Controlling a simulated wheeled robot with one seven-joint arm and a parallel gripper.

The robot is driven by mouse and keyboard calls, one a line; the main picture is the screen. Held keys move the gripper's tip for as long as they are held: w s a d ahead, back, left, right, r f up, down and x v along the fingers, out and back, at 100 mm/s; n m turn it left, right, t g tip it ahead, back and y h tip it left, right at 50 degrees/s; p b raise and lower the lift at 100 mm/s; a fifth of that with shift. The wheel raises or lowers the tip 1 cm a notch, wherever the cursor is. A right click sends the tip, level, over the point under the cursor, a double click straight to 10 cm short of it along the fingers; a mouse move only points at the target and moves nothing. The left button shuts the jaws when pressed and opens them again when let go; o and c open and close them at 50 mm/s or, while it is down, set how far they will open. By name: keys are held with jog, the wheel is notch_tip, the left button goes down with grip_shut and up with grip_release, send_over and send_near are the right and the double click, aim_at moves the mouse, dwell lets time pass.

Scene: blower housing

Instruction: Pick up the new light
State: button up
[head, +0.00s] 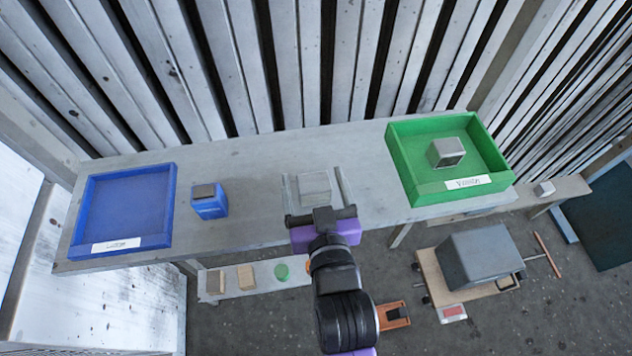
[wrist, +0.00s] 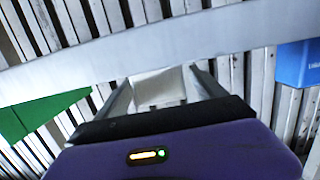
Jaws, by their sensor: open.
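No object is clearly marked as the new light in the head view. A pale grey block (head: 315,188) lies at the middle of the long grey table. My gripper (head: 316,172) is open above the table, with one finger on each side of this block in the picture. In the wrist view, the pale block (wrist: 158,88) shows between the two fingers of my gripper (wrist: 160,78). I cannot tell whether they touch it or how high they are. A small blue block with a grey top (head: 209,202) stands to the left, clear of my gripper.
A blue tray (head: 78,215), apparently empty, is at the table's (head: 255,165) left end. A green tray (head: 400,160) holding a grey box (head: 447,153) is at its right. A low shelf (head: 240,292) with small items and a grey machine (head: 480,258) are below.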

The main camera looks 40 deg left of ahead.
jog(key=shift+x, duration=1.3)
jog(key=c, duration=1.5)
jog(key=shift+r, duration=0.1)
